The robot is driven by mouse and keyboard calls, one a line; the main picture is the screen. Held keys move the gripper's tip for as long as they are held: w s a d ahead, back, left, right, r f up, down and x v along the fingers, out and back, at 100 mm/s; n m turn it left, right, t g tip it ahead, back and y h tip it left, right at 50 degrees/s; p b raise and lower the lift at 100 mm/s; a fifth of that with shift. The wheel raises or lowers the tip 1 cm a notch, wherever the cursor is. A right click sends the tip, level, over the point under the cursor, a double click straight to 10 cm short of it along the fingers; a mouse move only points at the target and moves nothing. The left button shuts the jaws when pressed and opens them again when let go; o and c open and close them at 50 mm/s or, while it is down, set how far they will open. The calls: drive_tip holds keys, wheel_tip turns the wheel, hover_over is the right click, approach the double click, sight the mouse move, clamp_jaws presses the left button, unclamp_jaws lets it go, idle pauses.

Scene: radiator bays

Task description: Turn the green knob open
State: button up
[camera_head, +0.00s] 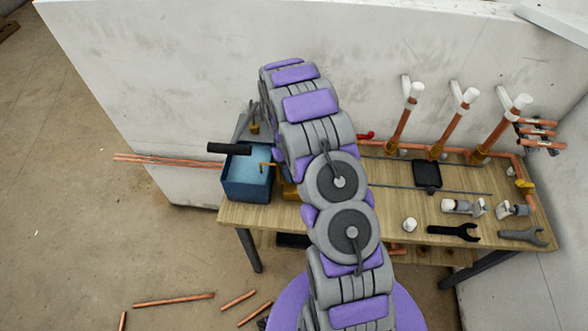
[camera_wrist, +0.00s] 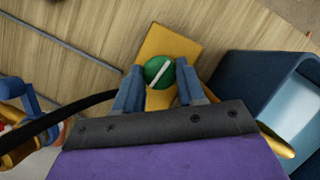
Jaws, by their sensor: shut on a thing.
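The green knob (camera_wrist: 157,73), round with a pale line across its top, sits over a yellow-orange block (camera_wrist: 172,42) in the wrist view. My gripper (camera_wrist: 160,69) has one blue-grey finger on each side of the knob and is shut on it. The pale line runs slantwise between the fingers. In the head view my arm covers the knob, and only a bit of the yellow-orange block (camera_head: 290,191) shows beside the arm.
A blue open box (camera_head: 247,184) stands at the left end of the wooden bench (camera_head: 300,216), close beside the gripper in the wrist view (camera_wrist: 242,88). Copper pipes (camera_head: 399,131) with white tops rise at the back right. Black and grey wrenches (camera_head: 455,232) lie at the right.

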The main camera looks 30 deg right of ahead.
drive_tip(key=shift+n+h+p, duration=0.3)
drive_tip(key=shift+n, duration=0.6)
drive_tip(key=o, duration=1)
drive_tip(key=shift+o, duration=0.2)
drive_tip(key=p+v, duration=0.1)
drive_tip(key=v, duration=1.6)
drive_tip(key=shift+a+r, duration=0.15)
drive_tip(key=shift+r, duration=0.05)
